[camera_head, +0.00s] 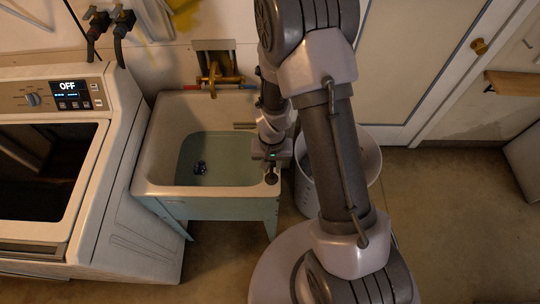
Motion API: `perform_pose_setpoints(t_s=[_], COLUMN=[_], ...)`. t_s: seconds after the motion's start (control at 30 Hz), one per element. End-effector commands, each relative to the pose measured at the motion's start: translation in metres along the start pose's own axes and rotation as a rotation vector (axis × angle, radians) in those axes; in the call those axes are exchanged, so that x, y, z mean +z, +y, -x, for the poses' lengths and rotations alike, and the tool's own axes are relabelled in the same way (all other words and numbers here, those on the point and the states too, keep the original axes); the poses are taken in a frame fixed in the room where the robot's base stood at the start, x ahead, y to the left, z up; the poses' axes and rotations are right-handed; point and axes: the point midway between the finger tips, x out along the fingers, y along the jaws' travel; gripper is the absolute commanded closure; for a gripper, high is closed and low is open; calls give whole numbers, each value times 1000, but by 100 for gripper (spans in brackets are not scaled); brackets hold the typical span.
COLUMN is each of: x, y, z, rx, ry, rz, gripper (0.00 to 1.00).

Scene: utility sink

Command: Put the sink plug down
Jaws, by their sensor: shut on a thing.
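The utility sink (160,180) stands in the middle left, with greenish water (225,160) in its basin. My gripper (271,167) is over the sink's right rim near the front corner. It is shut on a small dark thing, which looks like the sink plug (271,178). The plug is at or just above the rim; I cannot tell whether it touches. A small dark blue object (200,167) shows in the water; I cannot tell what it is.
A washing machine (120,235) stands left of the sink. A brass faucet (222,80) is on the back wall. A white perforated basket (365,160) stands right of the sink, partly behind my arm. Floor is clear on the right.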

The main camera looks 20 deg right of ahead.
Motion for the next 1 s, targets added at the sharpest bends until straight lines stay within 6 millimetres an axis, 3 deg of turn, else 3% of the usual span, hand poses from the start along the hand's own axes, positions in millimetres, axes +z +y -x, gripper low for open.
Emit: perform_pose_setpoints(t_s=[0.17,0.37,0.8,0.83,0.93,1.0], x=[11,11,11,11,11,11], y=[3,3,3,3,3,3], z=[-36,-32,-44,-43,-42,-42], rx=[1,0,0,0,0,0], ry=[-3,-1,-1,-1,-1,-1], rz=[-1,0,0,0,0,0], gripper=[100,100,100,73,55,55])
